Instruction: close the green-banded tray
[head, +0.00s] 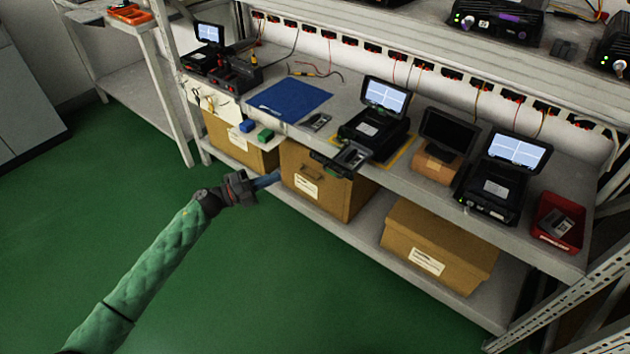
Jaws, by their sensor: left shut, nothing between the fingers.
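A black tester (372,133) with a lit, raised screen stands on the bench over a yellow-edged mat. A tray (350,157) sticks out from its front over the bench edge, with a grey device lying in it. I cannot make out a green band on it at this size. My left gripper (268,180) is shut and empty, with its bluish fingers pointing right. In the picture it is left of and below the tray, in front of a cardboard box, and apart from the tray. My right gripper is not in view.
Another tester (503,178) with a lit screen and a red bin (557,222) stand to the right. A blue mat (288,99) and small blue (247,126) and green (265,135) blocks are to the left. Cardboard boxes (438,245) fill the lower shelf. The green floor is clear.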

